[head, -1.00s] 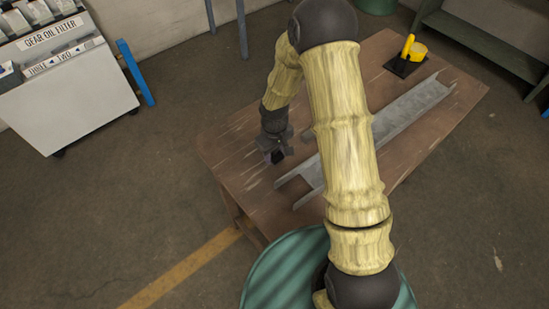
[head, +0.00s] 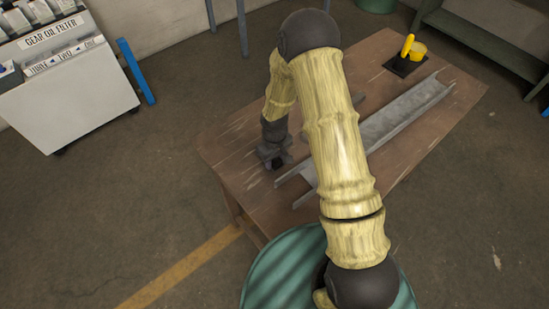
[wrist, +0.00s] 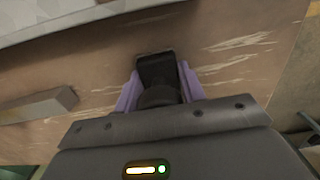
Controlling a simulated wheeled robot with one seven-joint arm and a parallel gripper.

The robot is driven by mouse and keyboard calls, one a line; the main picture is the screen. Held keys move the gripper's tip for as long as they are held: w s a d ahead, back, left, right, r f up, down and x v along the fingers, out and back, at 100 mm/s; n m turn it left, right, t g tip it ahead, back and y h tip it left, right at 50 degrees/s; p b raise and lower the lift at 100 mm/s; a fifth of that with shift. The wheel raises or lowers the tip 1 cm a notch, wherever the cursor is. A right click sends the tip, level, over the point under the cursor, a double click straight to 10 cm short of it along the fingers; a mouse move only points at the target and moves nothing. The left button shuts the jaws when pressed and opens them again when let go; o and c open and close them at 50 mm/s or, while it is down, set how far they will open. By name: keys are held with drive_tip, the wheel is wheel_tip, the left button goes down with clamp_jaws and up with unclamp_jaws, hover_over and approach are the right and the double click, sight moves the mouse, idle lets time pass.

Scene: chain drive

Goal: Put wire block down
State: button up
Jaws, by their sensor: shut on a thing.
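The wire block (wrist: 157,72) is a small dark block between the pale purple fingers of my gripper (wrist: 158,86) in the wrist view. My gripper is shut on it. In the head view my gripper (head: 276,160) points down over the left part of the brown wooden table (head: 232,160), left of a grey metal channel. The block is small and dark there, mostly covered by the gripper. I cannot tell whether its underside touches the table top.
The long grey channel (head: 408,115) lies across the table. A yellow item on a dark plate (head: 405,65) stands at the far right corner. Bare wood lies around my gripper on its left side. A white cabinet (head: 75,98) stands on the floor at the left.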

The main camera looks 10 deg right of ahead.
drive_tip(key=o, duration=1)
drive_tip(key=shift+w+f, duration=0.1)
drive_tip(key=shift+o, duration=0.2)
drive_tip(key=shift+r, duration=0.2)
wheel_tip(320, 180, up, 12)
drive_tip(key=shift+b, duration=1.2)
drive_tip(key=s+d+r+m+t, duration=0.1)
drive_tip(key=s+d+r+m, duration=0.2)
drive_tip(key=s+d+r, duration=0.2)
drive_tip(key=s+d+r+m+t, duration=0.1)
drive_tip(key=s+d+r+m, duration=0.2)
drive_tip(key=s, duration=0.6)
drive_tip(key=shift+d+r+m+t, duration=0.3)
drive_tip(key=shift+d+r+m, duration=0.1)
drive_tip(key=shift+d+r, duration=0.45)
